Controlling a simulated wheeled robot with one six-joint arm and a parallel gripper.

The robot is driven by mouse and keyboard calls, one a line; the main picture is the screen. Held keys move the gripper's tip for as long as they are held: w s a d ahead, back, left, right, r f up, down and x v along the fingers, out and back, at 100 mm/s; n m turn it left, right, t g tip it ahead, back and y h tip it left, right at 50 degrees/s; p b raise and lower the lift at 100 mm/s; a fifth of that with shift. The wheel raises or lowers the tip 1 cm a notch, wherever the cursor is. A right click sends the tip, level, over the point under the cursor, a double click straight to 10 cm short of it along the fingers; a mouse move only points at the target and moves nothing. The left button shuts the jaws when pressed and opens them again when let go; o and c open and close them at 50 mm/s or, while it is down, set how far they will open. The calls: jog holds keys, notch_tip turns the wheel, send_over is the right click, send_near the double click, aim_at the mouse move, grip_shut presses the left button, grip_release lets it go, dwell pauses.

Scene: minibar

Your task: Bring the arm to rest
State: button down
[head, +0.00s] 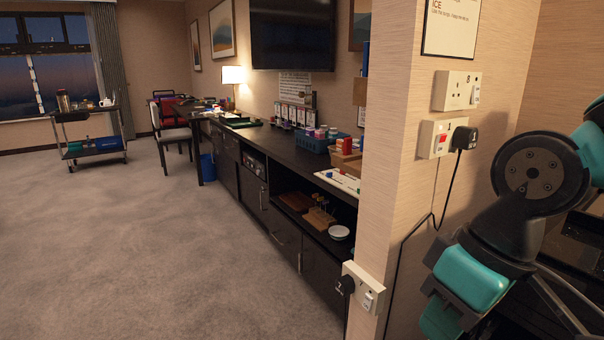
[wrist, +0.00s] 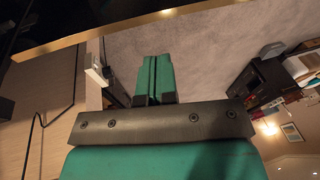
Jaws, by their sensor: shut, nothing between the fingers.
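My gripper (wrist: 154,65) shows in the wrist view, with its two green fingers pressed together and nothing between them. The fingers point toward the carpet and touch nothing that I can see. In the head view my arm, black and teal, is folded at the right edge, close to the papered wall (head: 408,130). My gripper cannot be made out in the head view.
Sockets with black plugs (head: 465,137) and a hanging cable are on the wall beside my arm. A long dark counter (head: 290,150) carries bottles and baskets. A trolley (head: 93,133) and a chair (head: 175,136) stand farther back. The carpet (head: 140,240) is clear at left.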

jog(key=s+r+p, duration=0.1)
jog(key=s+r, duration=0.1)
jog(key=s, duration=0.3)
notch_tip(320, 180, up, 12)
jog(key=p, duration=1.3)
jog(key=shift+y, duration=0.4)
